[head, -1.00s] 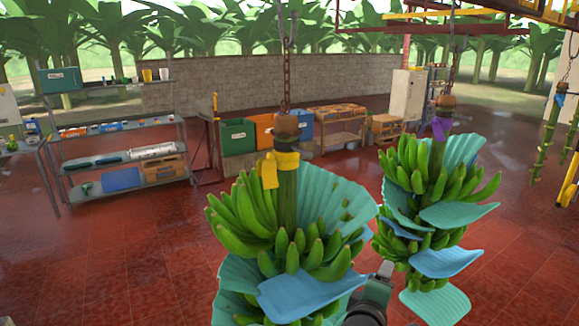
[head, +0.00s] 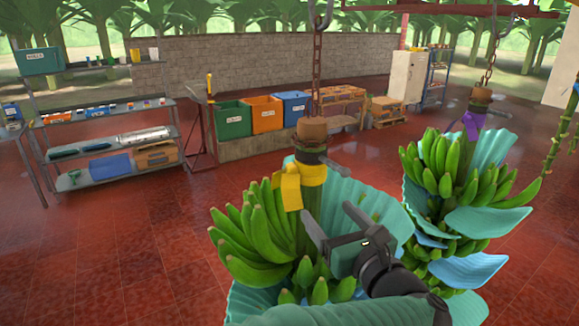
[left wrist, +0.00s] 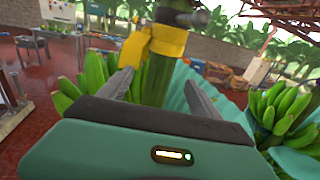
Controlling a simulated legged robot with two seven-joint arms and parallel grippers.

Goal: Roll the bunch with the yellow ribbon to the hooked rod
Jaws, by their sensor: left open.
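The bunch with the yellow ribbon (head: 262,232) hangs upright from a chain in the middle of the head view, with green bananas and teal sheets around it. The yellow ribbon (head: 290,188) is tied round its stem below a brown cap. My left gripper (head: 327,211) is open just right of the stem, its fingers pointing at it. In the left wrist view the stem (left wrist: 158,76) shows between or just beyond the fingers; I cannot tell which. A thin yellow-topped post (head: 210,88) stands by the bins; I cannot tell whether it is the hooked rod. My right gripper is out of view.
A bunch with a purple ribbon (head: 470,122) hangs close on the right. Green, orange and blue bins (head: 266,114) stand behind, left of wooden crates (head: 335,94). A loaded shelf rack (head: 105,135) is at the left. The red floor (head: 130,250) at the front left is clear.

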